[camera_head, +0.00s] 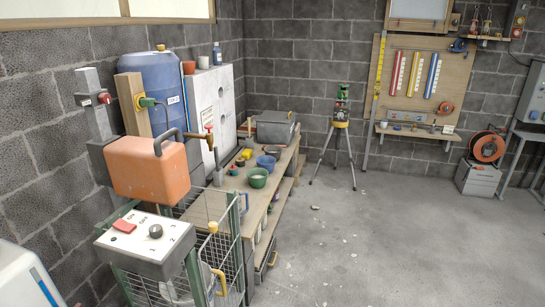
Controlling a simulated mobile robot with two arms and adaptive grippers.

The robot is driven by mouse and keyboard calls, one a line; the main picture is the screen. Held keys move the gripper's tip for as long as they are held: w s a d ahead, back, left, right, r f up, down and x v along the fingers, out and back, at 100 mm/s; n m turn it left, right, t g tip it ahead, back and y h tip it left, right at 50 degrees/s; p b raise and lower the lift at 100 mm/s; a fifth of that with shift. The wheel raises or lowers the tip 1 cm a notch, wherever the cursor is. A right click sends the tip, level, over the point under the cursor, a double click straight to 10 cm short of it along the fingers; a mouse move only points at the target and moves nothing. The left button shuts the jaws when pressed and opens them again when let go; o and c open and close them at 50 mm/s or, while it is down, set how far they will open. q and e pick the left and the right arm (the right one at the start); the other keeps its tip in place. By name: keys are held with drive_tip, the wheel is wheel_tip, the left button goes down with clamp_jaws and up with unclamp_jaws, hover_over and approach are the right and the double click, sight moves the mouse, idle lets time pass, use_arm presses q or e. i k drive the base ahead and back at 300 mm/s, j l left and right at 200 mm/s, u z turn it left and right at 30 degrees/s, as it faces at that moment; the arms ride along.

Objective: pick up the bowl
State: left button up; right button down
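Bowls sit on a wooden workbench (221,206) along the left wall. A green bowl (258,178) stands upright nearest the bench's right edge, with something pale inside it. A blue bowl (266,163) stands just behind it. A dark, shallow round dish (274,151) sits farther back; I cannot tell whether it is a bowl. Neither of my grippers shows in the head view.
A grey lidded box (274,128) is at the bench's far end. A tripod (340,140) stands beyond. The concrete floor (400,235) on the right is mostly clear.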

sight(273, 154)
drive_tip(key=u, duration=2.85)
drive_tip(key=z, duration=2.95)
drive_tip(key=i+z, duration=0.35)
drive_tip(key=i, duration=1.75)
drive_tip(key=l, duration=0.1)
